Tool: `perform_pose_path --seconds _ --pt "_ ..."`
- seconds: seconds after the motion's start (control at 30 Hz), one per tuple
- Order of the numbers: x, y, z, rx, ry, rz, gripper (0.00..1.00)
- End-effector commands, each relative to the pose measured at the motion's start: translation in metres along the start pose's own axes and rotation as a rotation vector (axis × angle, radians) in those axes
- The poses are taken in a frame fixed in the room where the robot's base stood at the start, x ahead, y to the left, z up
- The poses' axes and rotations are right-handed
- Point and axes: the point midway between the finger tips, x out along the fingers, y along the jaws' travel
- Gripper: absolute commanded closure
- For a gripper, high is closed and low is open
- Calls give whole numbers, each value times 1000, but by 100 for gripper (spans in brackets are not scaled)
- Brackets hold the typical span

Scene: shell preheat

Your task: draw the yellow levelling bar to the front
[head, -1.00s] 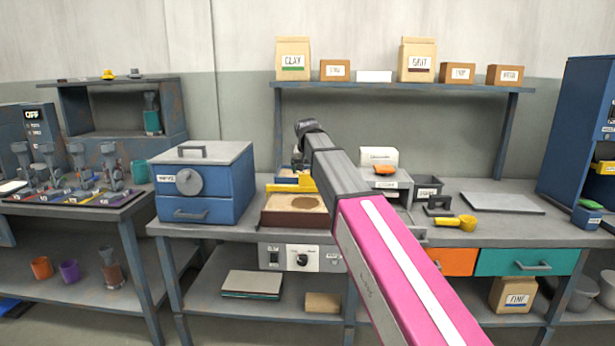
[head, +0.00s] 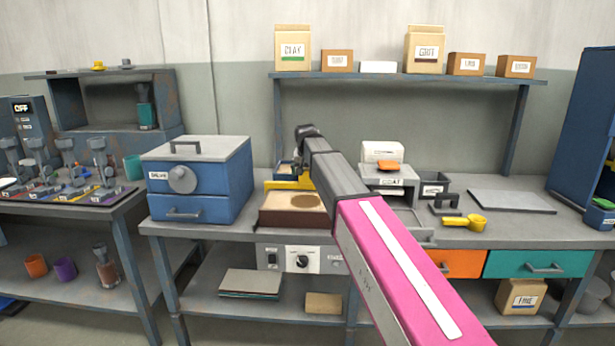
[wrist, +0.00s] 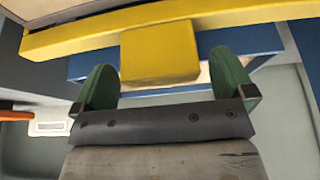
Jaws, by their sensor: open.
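The yellow levelling bar (wrist: 75,36) crosses the top of the wrist view, with a square yellow block (wrist: 160,52) sticking out from it. It shows in the head view (head: 283,185) along the back of a brown-rimmed sand tray (head: 292,221), partly hidden by my arm. My gripper (wrist: 163,66) is open, its two green fingers on either side of the yellow block. In the head view my arm hides the fingers.
A blue drawer box (head: 200,180) stands left of the tray. A grey machine (head: 388,178) with an orange piece stands to the right, near a yellow scoop (head: 465,222). A control panel (head: 300,259) hangs below the tray. A blue tray (wrist: 270,42) lies beyond the bar.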

Motion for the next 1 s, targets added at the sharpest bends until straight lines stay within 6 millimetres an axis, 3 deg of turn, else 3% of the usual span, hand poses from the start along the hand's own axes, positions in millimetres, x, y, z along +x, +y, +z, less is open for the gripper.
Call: perform_pose_path --seconds 0.2,0.57,0.77,1.0 --pt "21 0 0 0 0 0 0" --pt "25 0 0 0 0 0 0" --pt "24 0 0 0 0 0 65" --pt "24 0 2 0 0 0 68"
